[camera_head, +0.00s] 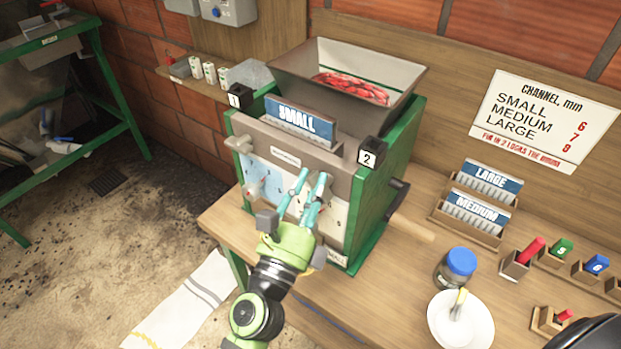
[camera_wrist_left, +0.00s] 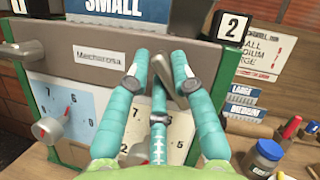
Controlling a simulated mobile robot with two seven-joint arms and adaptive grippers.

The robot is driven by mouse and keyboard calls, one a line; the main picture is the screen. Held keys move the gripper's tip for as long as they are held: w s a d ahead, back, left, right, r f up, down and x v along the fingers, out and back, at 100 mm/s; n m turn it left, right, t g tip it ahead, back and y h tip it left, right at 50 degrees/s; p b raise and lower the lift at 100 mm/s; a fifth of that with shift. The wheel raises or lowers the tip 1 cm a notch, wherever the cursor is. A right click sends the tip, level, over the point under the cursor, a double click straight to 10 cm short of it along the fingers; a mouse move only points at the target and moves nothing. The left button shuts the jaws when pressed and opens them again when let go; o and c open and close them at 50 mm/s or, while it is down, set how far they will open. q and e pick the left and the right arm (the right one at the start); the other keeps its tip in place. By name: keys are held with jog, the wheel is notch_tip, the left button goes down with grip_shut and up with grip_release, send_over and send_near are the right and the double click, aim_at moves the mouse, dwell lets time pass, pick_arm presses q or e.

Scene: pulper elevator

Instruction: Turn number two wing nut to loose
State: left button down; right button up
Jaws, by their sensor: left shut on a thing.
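The grey and green pulper (camera_head: 350,205) stands on the wooden bench. Black tags "1" (camera_head: 235,97) and "2" (camera_head: 367,156) mark its left and right sides. A grey wing nut (camera_head: 239,144) sits below tag 1. My left gripper (camera_head: 313,177) is at the front plate, below and left of tag 2. In the left wrist view its teal fingers (camera_wrist_left: 160,66) are shut on a grey metal piece (camera_wrist_left: 165,72), apparently the number two wing nut. My right gripper is not in view.
Two numbered dial plates are below the fingers; the left one has a grey knob (camera_wrist_left: 48,130). A "SMALL" channel plate (camera_head: 300,120) sits on top. The hopper (camera_head: 290,62) holds red cherries. Right are "LARGE" and "MEDIUM" plates (camera_head: 478,205), a blue-lidded jar (camera_head: 457,268) and a white bowl (camera_head: 440,325).

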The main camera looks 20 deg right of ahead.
pick_arm(q)
jog(key=n+y+p, duration=0.1)
jog(key=n, duration=0.1)
jog(key=r+n+y+p, duration=0.1)
jog(key=n, duration=0.1)
jog(key=shift+d+n, duration=0.1)
jog(key=shift+n, duration=0.3)
jog(key=n+y+p, duration=0.1)
jog(key=n+p, duration=0.2)
jog(key=n, duration=0.1)
jog(key=shift+f, duration=0.1)
jog(key=shift+f+n+y+p, duration=0.1)
jog(key=shift+n+y+p, duration=0.45)
jog(key=shift+n, duration=0.25)
jog(key=shift+f+n+g+p, duration=0.2)
jog(key=shift+n+g+p, duration=0.2)
jog(key=shift+n, duration=0.7)
jog(key=shift+y, duration=0.25)
jog(key=c, duration=1.1)
grip_release()
jog(key=shift+w+f, duration=0.15)
